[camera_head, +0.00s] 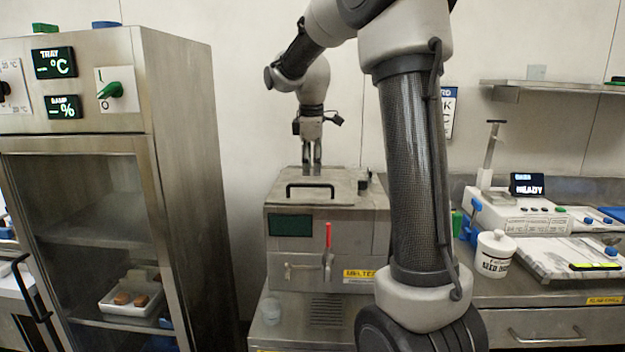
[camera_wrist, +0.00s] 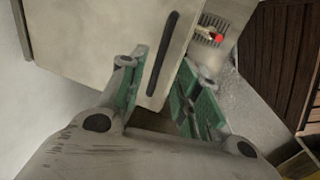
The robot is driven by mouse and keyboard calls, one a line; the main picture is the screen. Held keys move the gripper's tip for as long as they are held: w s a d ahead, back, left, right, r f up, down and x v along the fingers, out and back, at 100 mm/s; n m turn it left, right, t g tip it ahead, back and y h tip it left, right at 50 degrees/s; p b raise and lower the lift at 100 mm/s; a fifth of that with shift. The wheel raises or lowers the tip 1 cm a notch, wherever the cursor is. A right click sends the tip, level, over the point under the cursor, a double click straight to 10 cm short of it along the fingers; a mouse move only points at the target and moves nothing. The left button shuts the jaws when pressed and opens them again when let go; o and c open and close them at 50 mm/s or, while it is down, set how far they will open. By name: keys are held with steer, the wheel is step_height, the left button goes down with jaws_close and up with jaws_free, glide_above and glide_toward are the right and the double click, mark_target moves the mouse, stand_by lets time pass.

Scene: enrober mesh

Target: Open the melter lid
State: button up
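The melter (camera_head: 322,262) is a steel box with a yellow label and a red-handled lever on its front. Its flat lid (camera_head: 345,190) lies shut on top. A dark bar handle (camera_head: 310,187) stands near the lid's front edge; it also shows in the wrist view (camera_wrist: 163,50). My gripper (camera_head: 312,160) points down over the lid, appearing behind the handle in the head view. In the wrist view my gripper (camera_wrist: 163,70) is open, with green-padded fingers apart and the handle's near end appearing between them. I cannot tell whether they touch it.
A steel cabinet (camera_head: 185,130) with a glass door stands close on the left. On the right, a bench (camera_head: 520,290) carries a white jar (camera_head: 495,253) and a white machine (camera_head: 510,212). A wall shelf (camera_head: 550,86) is above. The wall is close behind the melter.

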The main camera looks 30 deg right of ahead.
mark_target(312, 185)
steer(key=f, duration=0.5)
steer(key=shift+w+d, duration=0.25)
steer(key=shift+w, duration=0.15)
jaws_close()
